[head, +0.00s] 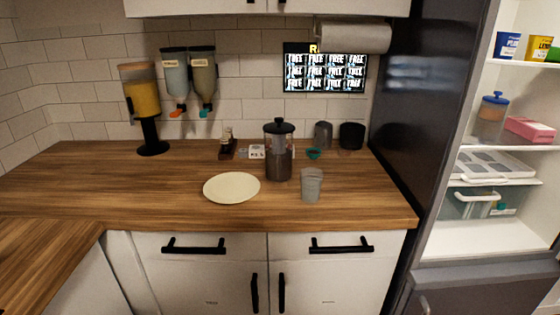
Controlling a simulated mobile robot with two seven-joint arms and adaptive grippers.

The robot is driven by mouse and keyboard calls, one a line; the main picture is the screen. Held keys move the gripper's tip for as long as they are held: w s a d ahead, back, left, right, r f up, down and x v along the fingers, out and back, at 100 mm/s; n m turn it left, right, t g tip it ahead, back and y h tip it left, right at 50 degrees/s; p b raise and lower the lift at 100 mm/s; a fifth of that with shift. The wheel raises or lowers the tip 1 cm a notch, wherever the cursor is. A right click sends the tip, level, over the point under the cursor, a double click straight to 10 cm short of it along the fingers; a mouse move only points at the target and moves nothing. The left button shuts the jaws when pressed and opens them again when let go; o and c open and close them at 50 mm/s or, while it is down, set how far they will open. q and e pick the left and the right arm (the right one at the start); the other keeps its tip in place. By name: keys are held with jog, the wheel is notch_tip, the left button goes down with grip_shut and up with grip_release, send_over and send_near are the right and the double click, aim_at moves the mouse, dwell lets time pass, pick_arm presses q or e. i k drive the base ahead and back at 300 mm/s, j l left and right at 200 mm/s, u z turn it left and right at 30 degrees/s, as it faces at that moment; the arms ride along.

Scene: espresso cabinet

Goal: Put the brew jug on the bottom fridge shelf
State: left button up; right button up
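The likely brew jug (278,158) stands upright on the wooden counter; it is a dark, see-through cylinder with a black lid and knob. The open fridge (490,200) is at the right. Its bottom shelf (480,238) is a white floor that looks bare in the visible part, below a clear drawer (470,204). Neither of my grippers shows in the head view.
A cream plate (232,188) and a grey cup (312,185) stand close to the jug on the counter (150,195). A blue-lidded container (490,120) and a pink box (530,130) occupy a higher fridge shelf. The fridge's dark side wall (418,100) borders the counter.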

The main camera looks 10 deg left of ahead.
aim_at(471, 131)
jog(key=i+l+u, duration=0.15)
jog(key=l, duration=0.45)
jog(key=i+l+u, duration=0.15)
jog(key=l, duration=0.5)
jog(key=l+u, duration=0.2)
jog(key=l, duration=0.4)
